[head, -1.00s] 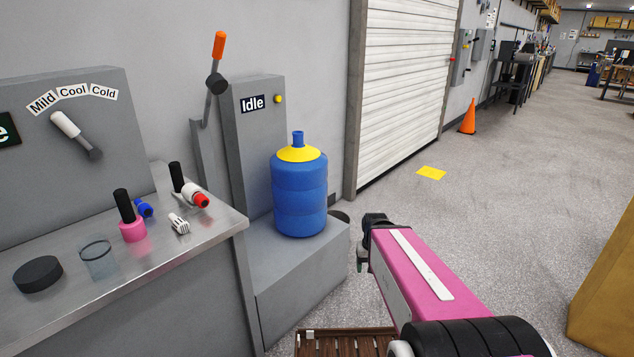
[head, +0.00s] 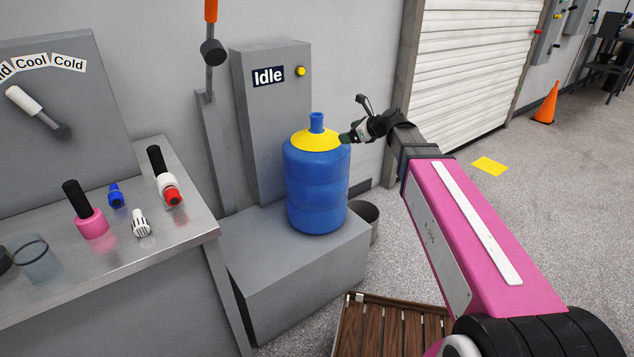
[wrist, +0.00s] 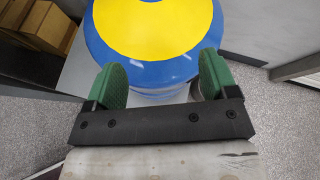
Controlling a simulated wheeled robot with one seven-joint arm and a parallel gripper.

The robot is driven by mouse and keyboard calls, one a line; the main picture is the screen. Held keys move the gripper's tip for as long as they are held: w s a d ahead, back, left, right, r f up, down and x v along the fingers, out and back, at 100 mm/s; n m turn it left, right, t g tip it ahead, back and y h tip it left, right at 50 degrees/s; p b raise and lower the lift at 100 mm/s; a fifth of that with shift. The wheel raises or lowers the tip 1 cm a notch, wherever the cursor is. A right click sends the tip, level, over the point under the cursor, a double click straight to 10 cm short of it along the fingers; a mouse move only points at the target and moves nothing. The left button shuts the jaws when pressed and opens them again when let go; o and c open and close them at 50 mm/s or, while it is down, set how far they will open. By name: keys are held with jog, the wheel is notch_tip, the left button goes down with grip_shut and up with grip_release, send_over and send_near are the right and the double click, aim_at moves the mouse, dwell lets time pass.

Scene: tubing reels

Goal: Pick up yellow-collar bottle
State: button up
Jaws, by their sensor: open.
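The yellow-collar bottle (head: 317,187) is a large blue ribbed bottle with a yellow collar and a narrow blue neck. It stands upright on a low grey ledge in front of the grey "Idle" unit. My gripper (head: 346,138) is at the right of the bottle, level with its collar. In the wrist view my gripper (wrist: 158,82) has its two green fingers spread apart with nothing between them. The bottle's blue shoulder and yellow collar (wrist: 150,25) lie just beyond the fingertips. I cannot tell whether a finger touches it.
The ledge (head: 295,270) carries the bottle. A metal bench (head: 180,235) with small fittings stands at the left. A dark round bin (head: 367,212) is behind the bottle, and a wooden slatted pallet (head: 390,330) lies in front. Open floor lies to the right, with an orange cone (head: 546,103).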

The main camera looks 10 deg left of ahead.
aim_at(321, 125)
jog(key=w+a, duration=0.1)
jog(key=a, duration=0.1)
jog(key=w+a+r+m, duration=0.1)
jog(key=a, duration=0.1)
jog(key=w+a+m+y, duration=0.1)
jog(key=a, duration=0.2)
jog(key=shift+a+r, duration=0.1)
jog(key=shift+r, duration=0.05)
jog(key=shift+x, duration=2.65)
jog(key=shift+s+a+r, duration=0.1)
jog(key=shift+s+r, duration=0.05)
jog(key=shift+s, duration=0.1)
grip_shut()
